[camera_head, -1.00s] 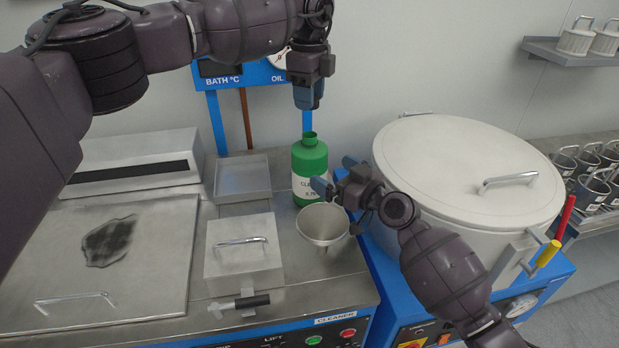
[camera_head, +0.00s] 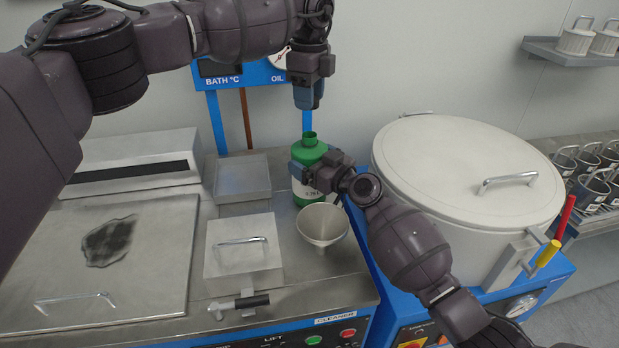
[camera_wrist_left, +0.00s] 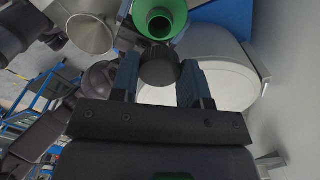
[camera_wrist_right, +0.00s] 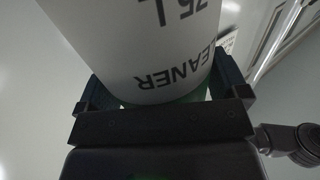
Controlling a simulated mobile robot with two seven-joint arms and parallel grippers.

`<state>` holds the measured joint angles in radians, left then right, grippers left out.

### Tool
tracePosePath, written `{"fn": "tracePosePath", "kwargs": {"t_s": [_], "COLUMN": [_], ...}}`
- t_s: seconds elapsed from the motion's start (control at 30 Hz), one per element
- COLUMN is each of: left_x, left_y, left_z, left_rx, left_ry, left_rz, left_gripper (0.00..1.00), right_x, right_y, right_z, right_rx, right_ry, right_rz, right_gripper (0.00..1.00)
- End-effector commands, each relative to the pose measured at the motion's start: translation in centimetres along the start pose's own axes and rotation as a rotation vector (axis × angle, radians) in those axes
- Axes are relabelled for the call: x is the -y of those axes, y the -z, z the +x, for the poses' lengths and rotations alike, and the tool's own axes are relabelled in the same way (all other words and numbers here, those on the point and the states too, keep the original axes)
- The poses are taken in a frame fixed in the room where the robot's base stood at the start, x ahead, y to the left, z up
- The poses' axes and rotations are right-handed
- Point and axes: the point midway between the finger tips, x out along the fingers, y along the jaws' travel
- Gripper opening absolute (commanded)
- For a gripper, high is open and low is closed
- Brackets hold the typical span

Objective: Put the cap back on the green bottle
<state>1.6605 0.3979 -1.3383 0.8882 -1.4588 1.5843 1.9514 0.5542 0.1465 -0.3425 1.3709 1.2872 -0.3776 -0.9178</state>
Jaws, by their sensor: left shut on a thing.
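The green bottle (camera_head: 308,149) stands upright and uncapped on the steel worktop. Its open mouth (camera_wrist_left: 160,20) shows at the top of the left wrist view. My left gripper (camera_head: 306,100) points down above the bottle and is shut on the dark ribbed cap (camera_wrist_left: 160,68). The cap is apart from the mouth and cannot be made out in the head view. My right gripper (camera_head: 306,172) is at the bottle's body, one finger on each side. Its fingers flank the white label (camera_wrist_right: 150,45) in the right wrist view; whether they press on the bottle is unclear.
A metal funnel (camera_head: 323,226) stands close in front of the bottle. A lidded box (camera_head: 243,262) and a shallow tray (camera_head: 241,178) lie left of it. A large white lidded vessel (camera_head: 465,165) stands to the right. The gauge panel (camera_head: 245,75) is behind.

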Motion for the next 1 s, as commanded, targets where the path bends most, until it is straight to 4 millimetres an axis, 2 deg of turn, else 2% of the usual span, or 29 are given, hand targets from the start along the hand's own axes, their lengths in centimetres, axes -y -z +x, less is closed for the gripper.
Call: {"fn": "tracePosePath", "kwargs": {"t_s": [0.03,0.2,0.3,0.47,0.8,1.0], "left_x": [0.0,0.0,0.0,0.0,0.0,0.0], "left_y": [0.0,0.0,0.0,0.0,0.0,0.0], "left_z": [0.0,0.0,0.0,0.7,4.6,5.0], "left_rx": [0.000,0.000,0.000,0.000,0.000,0.000], "left_ry": [0.000,0.000,0.000,-0.001,-0.001,0.000], "left_rz": [0.000,0.000,0.000,0.000,0.000,0.000], "left_gripper": [0.20,0.20,0.20,0.20,0.20,0.20], "right_x": [0.0,0.0,0.0,0.0,0.0,0.0], "right_y": [0.0,0.0,0.0,0.0,0.0,0.0], "right_z": [0.0,0.0,0.0,0.0,0.0,0.0], "right_rx": [0.000,0.000,0.000,0.000,0.000,0.000], "right_ry": [0.000,0.000,0.000,0.000,0.000,0.000], "right_rz": [0.000,0.000,0.000,0.000,0.000,0.000], "right_gripper": [0.85,0.59,0.47,0.47,0.47,0.47]}}
